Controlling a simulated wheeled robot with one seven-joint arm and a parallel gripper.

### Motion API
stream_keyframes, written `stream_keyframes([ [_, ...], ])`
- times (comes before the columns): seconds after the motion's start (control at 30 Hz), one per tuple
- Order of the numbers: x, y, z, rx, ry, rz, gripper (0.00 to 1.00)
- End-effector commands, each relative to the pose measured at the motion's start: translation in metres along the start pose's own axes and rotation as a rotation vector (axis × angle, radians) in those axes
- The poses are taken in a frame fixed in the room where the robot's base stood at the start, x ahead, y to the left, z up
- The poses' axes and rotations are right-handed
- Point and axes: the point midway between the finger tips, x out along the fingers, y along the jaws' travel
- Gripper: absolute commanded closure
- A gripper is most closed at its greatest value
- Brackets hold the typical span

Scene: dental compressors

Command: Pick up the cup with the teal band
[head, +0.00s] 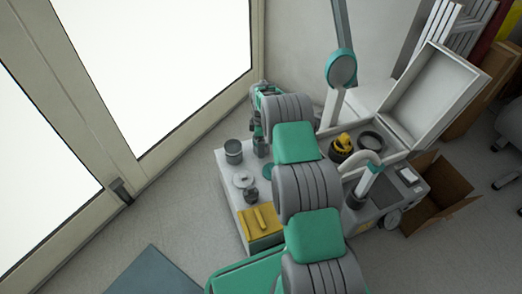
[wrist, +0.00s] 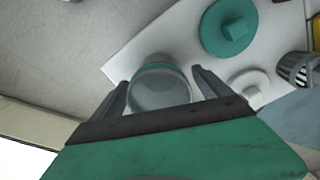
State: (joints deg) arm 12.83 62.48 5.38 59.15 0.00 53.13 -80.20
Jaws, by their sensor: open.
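The cup with the teal band (wrist: 160,90) shows in the wrist view between my two fingers, seen from above with its grey opening and teal edge. In the head view a grey-green cup (head: 233,151), which looks like the same one, stands upright near the left corner of the white cabinet top. My gripper (wrist: 160,77) is open, with one finger on each side of the cup in the picture. I cannot tell how far above it the fingers are. In the head view my gripper (head: 262,146) is at the cabinet's back, right of the cup.
On the cabinet top (head: 222,166) are a teal disc with a knob (wrist: 228,28), a white disc (head: 243,180), a dark slotted cup (wrist: 298,68) and a yellow tray (head: 262,222). An open-lidded white box (head: 430,95) stands right.

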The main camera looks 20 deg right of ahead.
Motion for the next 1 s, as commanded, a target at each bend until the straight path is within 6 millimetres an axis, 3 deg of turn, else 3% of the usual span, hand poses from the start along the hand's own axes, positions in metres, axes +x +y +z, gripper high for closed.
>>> stream_keyframes([
  [0.03,0.0075,0.0006,-0.0001,0.000,0.000,0.001,0.12],
  [0.27,0.0057,0.0008,-0.0002,0.001,0.000,0.002,0.13],
  [1.0,0.0055,0.0008,0.0000,0.001,0.000,0.002,0.74],
])
